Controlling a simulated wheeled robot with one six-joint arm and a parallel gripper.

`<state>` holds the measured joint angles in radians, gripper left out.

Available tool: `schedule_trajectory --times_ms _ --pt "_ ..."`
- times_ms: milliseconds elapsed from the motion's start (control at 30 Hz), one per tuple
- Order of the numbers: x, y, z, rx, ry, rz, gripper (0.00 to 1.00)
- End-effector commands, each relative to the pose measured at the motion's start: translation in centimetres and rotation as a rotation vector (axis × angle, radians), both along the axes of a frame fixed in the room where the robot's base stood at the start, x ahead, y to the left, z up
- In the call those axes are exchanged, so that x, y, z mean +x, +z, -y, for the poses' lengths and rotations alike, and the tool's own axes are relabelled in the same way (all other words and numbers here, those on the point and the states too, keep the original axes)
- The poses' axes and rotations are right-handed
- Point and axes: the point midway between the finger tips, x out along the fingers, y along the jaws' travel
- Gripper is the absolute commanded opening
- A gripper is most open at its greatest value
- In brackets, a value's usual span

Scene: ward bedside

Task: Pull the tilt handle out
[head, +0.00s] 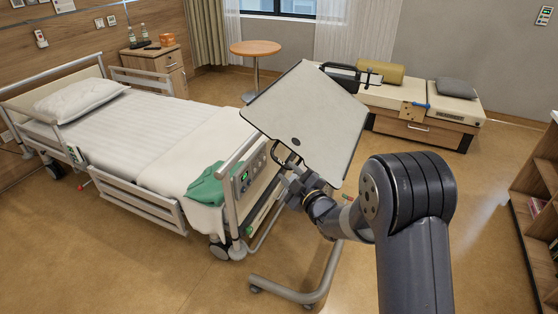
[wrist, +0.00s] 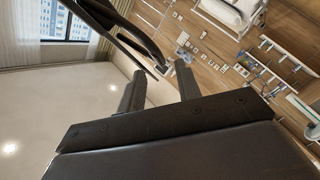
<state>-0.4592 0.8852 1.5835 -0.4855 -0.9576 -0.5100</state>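The overbed table has a pale grey top (head: 312,115) that is steeply tilted, on a grey C-shaped base (head: 300,294). A black curved handle (head: 278,144) shows at the top's lower left edge in the head view. In the wrist view a black curved bar (wrist: 128,34), seemingly this handle, comes in from the upper left and ends near my fingertips. My gripper (head: 289,174) is right by the handle, below the tabletop. In the wrist view its two fingers (wrist: 159,68) stand apart with a gap. I cannot tell whether the bar's end lies between them or beyond them.
The bed (head: 130,135) with a green cloth (head: 207,187) stands close on the left. A bench (head: 440,112) with an olive bolster (head: 380,72) is behind the tabletop. A round table (head: 256,48) stands at the back. A shelf (head: 535,190) is at the right. Floor is clear between.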

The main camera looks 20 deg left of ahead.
Motion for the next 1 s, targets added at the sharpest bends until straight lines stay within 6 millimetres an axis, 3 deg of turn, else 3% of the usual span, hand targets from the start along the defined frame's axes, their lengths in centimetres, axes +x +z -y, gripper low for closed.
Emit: schedule_trajectory --times_ms 200,400,833,1000 --pt "2.3 0.1 -2.8 0.000 0.001 -0.001 0.33" --pt "3.7 0.1 -4.2 0.000 0.000 0.000 0.33" --pt "4.2 0.0 -4.8 0.000 -0.001 -0.001 0.33" --pt "4.2 0.0 -4.7 0.000 -0.001 -0.001 0.19"
